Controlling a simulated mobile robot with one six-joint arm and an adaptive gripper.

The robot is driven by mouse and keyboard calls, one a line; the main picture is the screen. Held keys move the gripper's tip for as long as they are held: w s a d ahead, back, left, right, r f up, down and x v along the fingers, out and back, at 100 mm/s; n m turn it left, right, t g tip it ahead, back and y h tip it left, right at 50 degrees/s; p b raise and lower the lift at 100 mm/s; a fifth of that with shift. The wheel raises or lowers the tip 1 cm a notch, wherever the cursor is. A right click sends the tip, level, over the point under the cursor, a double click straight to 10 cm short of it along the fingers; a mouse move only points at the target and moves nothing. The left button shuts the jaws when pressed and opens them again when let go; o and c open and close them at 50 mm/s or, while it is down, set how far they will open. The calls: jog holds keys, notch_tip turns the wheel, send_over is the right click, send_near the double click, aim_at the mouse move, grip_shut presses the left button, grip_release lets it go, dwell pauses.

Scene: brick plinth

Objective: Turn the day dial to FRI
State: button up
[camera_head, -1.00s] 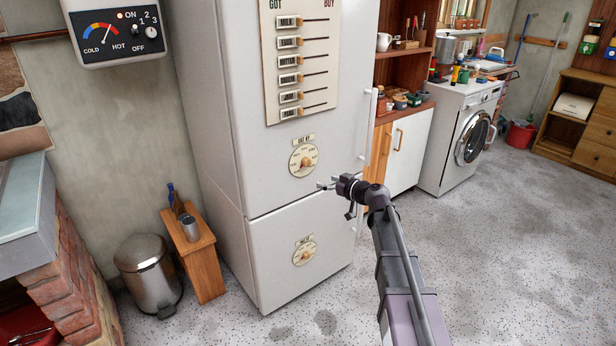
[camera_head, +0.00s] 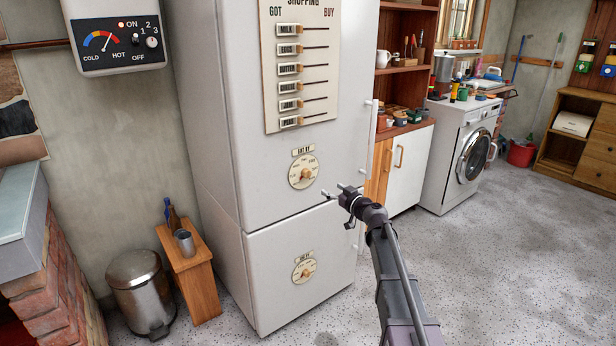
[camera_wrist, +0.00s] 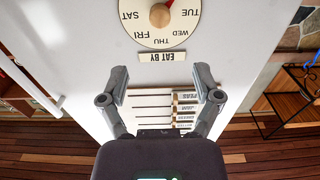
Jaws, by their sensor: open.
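The day dial (camera_head: 302,172) is a round cream disc with a wooden knob, under an "EAT BY" label on the white fridge's upper door. The wrist view shows the dial (camera_wrist: 150,36) upside down and cut off at the top, with TUE, WED, THU, FRI and SAT readable. Its knob's red pointer (camera_wrist: 170,3) slants to the upper right, past TUE and away from FRI. My gripper (camera_head: 335,191) is open and empty, to the right of and below the dial in the head view. Its spread fingers (camera_wrist: 161,82) are apart from the dial in the wrist view.
A second, similar dial (camera_head: 304,270) sits on the fridge's lower door. A shopping board (camera_head: 303,70) with several sliders is above the day dial. A small wooden stool (camera_head: 196,274) and a metal bin (camera_head: 141,292) stand left of the fridge (camera_head: 235,262). Open floor lies right.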

aim_at(308, 175)
jog(key=x, duration=1.3)
jog(key=shift+w+a, duration=0.25)
grip_shut()
